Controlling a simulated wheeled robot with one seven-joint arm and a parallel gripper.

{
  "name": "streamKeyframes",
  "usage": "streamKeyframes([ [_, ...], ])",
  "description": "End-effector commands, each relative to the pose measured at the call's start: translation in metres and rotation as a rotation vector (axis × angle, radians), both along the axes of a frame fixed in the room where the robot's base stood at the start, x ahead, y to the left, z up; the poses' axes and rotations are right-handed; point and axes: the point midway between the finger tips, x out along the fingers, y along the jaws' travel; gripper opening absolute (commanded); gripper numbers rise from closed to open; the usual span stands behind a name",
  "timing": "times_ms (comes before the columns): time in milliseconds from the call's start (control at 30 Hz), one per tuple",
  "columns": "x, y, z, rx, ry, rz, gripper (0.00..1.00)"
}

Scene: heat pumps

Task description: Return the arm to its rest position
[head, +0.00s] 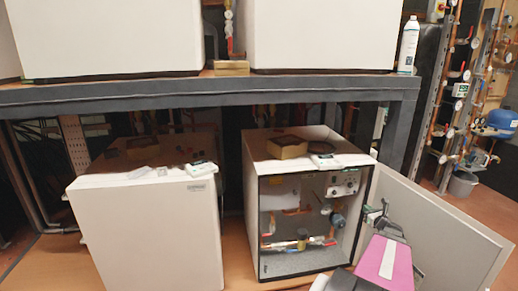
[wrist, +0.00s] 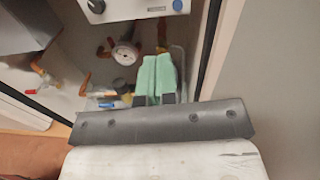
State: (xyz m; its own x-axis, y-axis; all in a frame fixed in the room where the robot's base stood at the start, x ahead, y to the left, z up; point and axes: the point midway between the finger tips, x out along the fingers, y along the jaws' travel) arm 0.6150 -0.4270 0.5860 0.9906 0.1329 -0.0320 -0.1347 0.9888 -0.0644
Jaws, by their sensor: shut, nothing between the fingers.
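My gripper (head: 376,213) is in front of the right edge of an open heat pump cabinet (head: 259,225), close to its opened door (head: 440,225). In the wrist view my gripper (wrist: 157,68) shows its two green fingers pressed together, with nothing between them. Past the fingertips, the wrist view shows the cabinet's inside with a round gauge (wrist: 124,53), pipes and a control box with a blue knob (wrist: 179,6). I cannot tell whether the fingertips are inside the opening.
The opened door stands right of my arm. A closed white cabinet (head: 150,235) is at the left. A grey shelf beam (head: 210,95) runs above both, carrying large white units and a spray bottle (head: 408,45). Pipes and gauges line the right wall; open floor shows there.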

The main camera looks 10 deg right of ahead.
Motion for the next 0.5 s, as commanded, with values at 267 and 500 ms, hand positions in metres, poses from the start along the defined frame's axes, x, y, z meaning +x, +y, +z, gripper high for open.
streamKeyframes([
  [267,0.014,0.151,-0.003,-0.452,0.104,0.394,0.0],
  [500,-0.006,0.27,-0.015,-0.897,0.131,0.805,0.0],
])
